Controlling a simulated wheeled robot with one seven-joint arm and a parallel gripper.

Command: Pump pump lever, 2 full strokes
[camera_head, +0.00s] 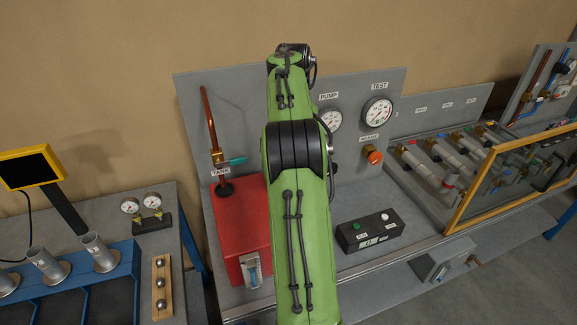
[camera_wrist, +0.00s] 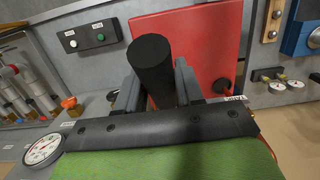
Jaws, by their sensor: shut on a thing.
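In the wrist view a thick black cylinder, the grip of the pump lever (camera_wrist: 151,58), stands between the two grey fingers of my gripper (camera_wrist: 158,88). The fingers are shut on it from both sides. The red tank (camera_wrist: 207,32) lies beyond the grip and also shows in the head view (camera_head: 232,222), left of my green arm. My arm hides the lever and my gripper in the head view. The pump gauge (camera_head: 328,121) is partly covered by my arm.
On the grey back panel are the test gauge (camera_head: 377,112) and an orange release knob (camera_head: 373,155). A black box (camera_head: 369,230) with green and white buttons stands on the bench to the right. A yellow-framed clear guard (camera_head: 487,175) is farther right; a blue rack (camera_head: 75,268) is left.

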